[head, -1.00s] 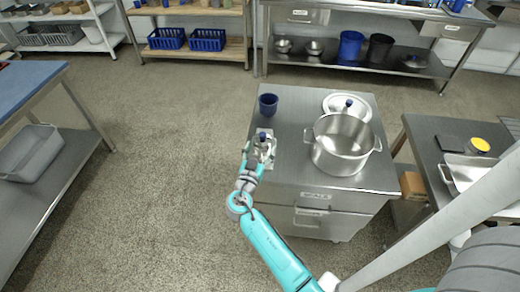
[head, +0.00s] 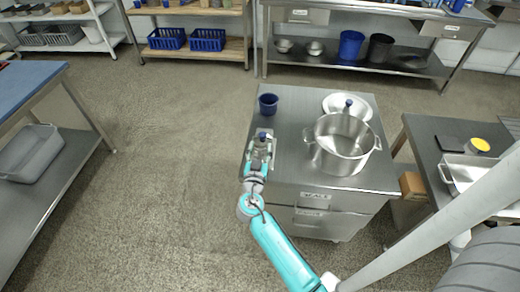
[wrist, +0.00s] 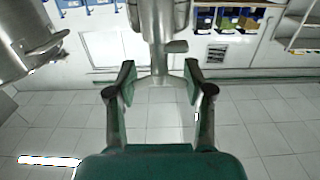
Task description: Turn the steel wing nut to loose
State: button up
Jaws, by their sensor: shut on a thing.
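The colloid mill is a small steel device with a blue top (head: 262,137), standing near the left edge of the steel cabinet top. My gripper (head: 260,160) reaches it from the front and hides its lower part in the head view. In the wrist view a steel column with a short side stub comes down from the top. The steel wing nut (wrist: 159,81) is at its lower end, with its wings spread left and right. My gripper (wrist: 159,76) is shut on the wing nut, one fingertip at each side. The nut is too hidden to see in the head view.
A blue cup (head: 268,104) stands behind the mill. The steel cabinet (head: 318,196) has drawers in front. A side table (head: 431,150) is at right. The floor at left is clear.

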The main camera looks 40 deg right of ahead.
jog(key=o, duration=1.2)
jog(key=v, duration=1.2)
